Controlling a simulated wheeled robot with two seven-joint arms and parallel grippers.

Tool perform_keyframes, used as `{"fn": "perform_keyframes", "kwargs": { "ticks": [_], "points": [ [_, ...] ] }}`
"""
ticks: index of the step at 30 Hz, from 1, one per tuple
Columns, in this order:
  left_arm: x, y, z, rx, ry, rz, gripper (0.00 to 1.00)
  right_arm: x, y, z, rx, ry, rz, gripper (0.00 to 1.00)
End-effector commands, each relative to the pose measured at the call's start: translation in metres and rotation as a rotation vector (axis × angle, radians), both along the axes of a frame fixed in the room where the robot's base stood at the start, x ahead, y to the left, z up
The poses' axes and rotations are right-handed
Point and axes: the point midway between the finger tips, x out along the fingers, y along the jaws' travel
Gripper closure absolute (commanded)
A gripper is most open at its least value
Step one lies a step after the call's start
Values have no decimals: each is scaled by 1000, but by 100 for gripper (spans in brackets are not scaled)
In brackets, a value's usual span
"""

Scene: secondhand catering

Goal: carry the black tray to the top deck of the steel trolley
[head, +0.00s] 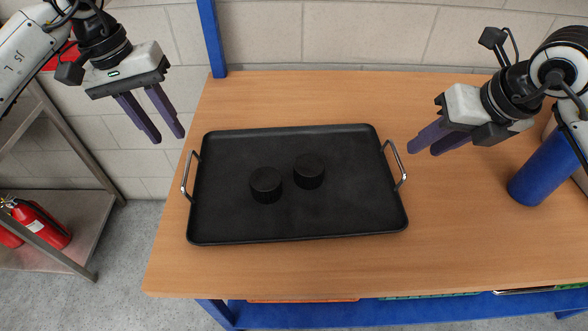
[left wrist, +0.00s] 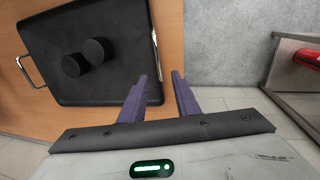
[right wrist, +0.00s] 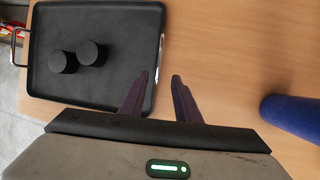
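The black tray (head: 340,215) lies flat on the wooden table, with a metal handle at each short end. Two black round pieces, one on the left (head: 266,185) and one on the right (head: 309,171), stand on it near its middle. My left gripper (head: 162,138) is open and empty, above and left of the tray's left handle (head: 188,176). My right gripper (head: 423,148) is open and empty, just right of the right handle (head: 396,166). The tray also shows in the left wrist view (left wrist: 100,22) and the right wrist view (right wrist: 125,70). A steel shelf unit (head: 50,222), perhaps the trolley, stands at the left.
A blue cylinder (head: 545,170) stands on the table at the right, near my right arm. A blue post (head: 212,40) rises at the table's back left corner. Red fire extinguishers (head: 40,224) sit on the steel unit's lower shelf. Floor shows between that unit and the table (head: 480,255).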

Motion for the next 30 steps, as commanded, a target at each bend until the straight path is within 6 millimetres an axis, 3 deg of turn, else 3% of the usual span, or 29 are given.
{"fn": "perform_keyframes", "kwargs": {
  "ticks": [10,21,30],
  "points": [
    [0,-3,-11,-4,3,1,71,3,4,-10,6,3,4,70],
    [0,-16,-72,-6,5,0,71,25,18,-67,7,5,4,70],
    [1,-22,-100,-6,1,2,71,37,23,-93,6,2,5,70]
  ]
}}
